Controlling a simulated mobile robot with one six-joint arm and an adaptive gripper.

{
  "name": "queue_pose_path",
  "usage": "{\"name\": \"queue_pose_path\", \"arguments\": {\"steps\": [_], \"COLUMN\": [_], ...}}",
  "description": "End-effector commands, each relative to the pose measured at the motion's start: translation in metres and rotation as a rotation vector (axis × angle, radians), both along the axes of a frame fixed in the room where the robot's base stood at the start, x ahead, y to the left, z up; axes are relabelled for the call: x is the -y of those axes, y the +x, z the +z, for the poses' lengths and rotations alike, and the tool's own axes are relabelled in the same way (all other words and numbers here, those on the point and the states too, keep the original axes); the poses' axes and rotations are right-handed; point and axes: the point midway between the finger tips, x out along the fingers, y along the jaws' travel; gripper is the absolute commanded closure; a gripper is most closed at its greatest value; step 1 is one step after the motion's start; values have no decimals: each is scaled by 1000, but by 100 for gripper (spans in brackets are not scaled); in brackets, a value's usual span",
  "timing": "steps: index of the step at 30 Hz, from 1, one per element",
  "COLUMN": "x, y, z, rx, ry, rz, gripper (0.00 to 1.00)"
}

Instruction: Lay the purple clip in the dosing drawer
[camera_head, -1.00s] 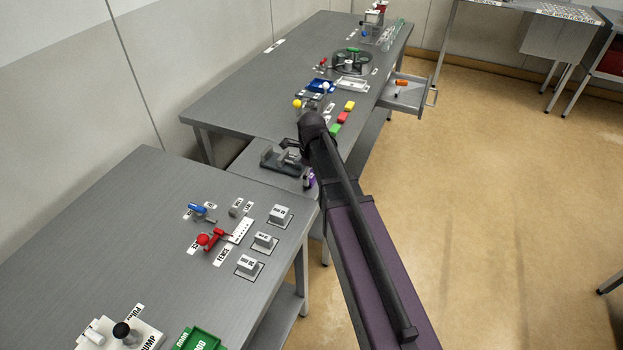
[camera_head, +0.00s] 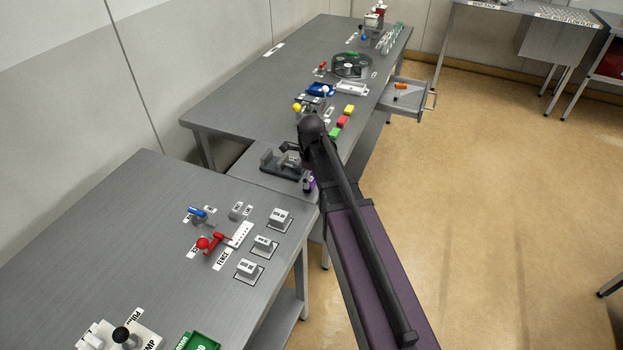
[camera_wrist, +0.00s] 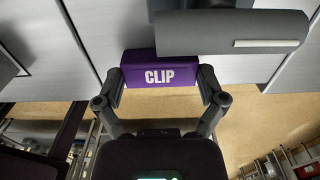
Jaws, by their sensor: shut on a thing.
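The purple clip (camera_wrist: 140,76), a block with white CLIP lettering, is between the two fingertips of my gripper (camera_wrist: 161,80) in the wrist view. My gripper is shut on it from both sides. In the head view the clip (camera_head: 309,184) is a small purple patch by the edge of the near tables, mostly hidden by my arm. An open drawer (camera_head: 416,107) sticks out from the right side of the far table, with an orange-handled thing (camera_head: 401,87) in it. The clip is well short of this drawer and outside it.
A grey rounded bar (camera_wrist: 230,32) hangs close over the clip in the wrist view. A dark clear-sided fixture (camera_head: 281,163) stands on the low table left of my gripper. Coloured blocks (camera_head: 343,121) line the far table's edge.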

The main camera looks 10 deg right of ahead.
Motion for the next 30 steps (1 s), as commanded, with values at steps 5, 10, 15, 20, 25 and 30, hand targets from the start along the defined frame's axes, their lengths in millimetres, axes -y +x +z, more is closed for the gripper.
{"name": "queue_pose_path", "arguments": {"steps": [5,10,15,20,25,30], "x": [-1,-1,-1,8,19,29], "y": [0,0,0,-37,-77,-114], "z": [9,22,38,38,41,45], "rx": [0,0,0,0,0,0], "ry": [0,0,0,0,0,0], "rz": [1,1,1,0,-1,0], "gripper": [37,37,37,37,37,37]}}
